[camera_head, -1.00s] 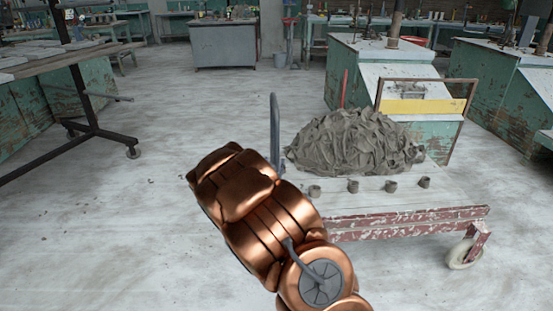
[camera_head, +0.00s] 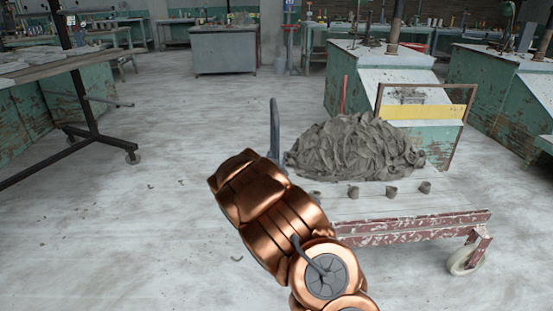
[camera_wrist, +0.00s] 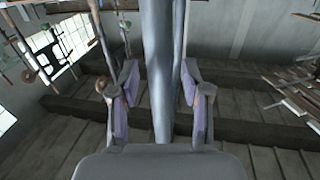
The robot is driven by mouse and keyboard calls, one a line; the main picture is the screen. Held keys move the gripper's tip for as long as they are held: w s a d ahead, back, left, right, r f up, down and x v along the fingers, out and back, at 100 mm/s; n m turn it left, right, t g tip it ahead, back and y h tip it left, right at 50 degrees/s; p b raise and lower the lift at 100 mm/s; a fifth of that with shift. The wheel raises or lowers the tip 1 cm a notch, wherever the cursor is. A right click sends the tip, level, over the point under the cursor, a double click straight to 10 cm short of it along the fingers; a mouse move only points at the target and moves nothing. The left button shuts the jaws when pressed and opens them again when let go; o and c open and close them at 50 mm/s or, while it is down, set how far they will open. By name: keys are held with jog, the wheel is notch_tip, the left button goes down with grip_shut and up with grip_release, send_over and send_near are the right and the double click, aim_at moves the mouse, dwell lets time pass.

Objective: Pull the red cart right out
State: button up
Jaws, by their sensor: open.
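The red cart (camera_head: 410,228) stands at right in the head view, with chipped red paint on its edge, a pale deck and a caster wheel. A large grey heap of clay (camera_head: 355,148) lies on it. A curved grey upright handle (camera_head: 275,125) rises by the cart's left end. In the wrist view, a grey bar (camera_wrist: 158,35), which looks like this handle, runs between the two purple-padded fingers of my gripper (camera_wrist: 159,85). The fingers are open, with gaps beside the bar. In the head view my copper arm hides the gripper and the handle's lower part.
Several small clay pieces (camera_head: 392,192) lie along the deck's front. Green cabinets (camera_head: 380,80) and a brown frame with a yellow band (camera_head: 425,108) stand behind the cart. A wheeled table (camera_head: 60,65) is at left. The floor (camera_head: 130,230) left of the cart is mostly clear.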

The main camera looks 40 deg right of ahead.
grip_shut()
dwell(0.4)
dwell(0.4)
